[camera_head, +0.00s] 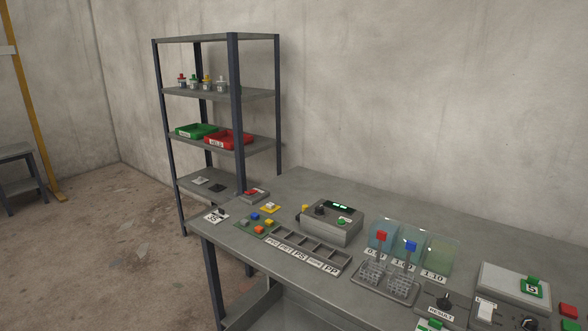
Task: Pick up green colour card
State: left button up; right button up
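I cannot tell for certain which thing is the green colour card. A green piece marked with a letter (533,288) sits on a light grey box at the right. Another small green piece (431,324) is cut off by the bottom edge of the picture. Neither of my grippers is in view.
The grey table (310,188) also holds a divided tray (318,254), a grey device (331,222) with a green display, and clear tanks (441,254) with racks. A shelf unit (233,95) stands behind with a green bin (197,131) and a red bin (229,141).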

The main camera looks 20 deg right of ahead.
aim_at(530, 285)
jog(key=z, duration=2)
jog(key=i+l+z, duration=0.15)
jog(key=i+z, duration=0.15)
jog(key=i, duration=0.15)
jog(key=i+z, duration=0.3)
jog(key=i, duration=0.15)
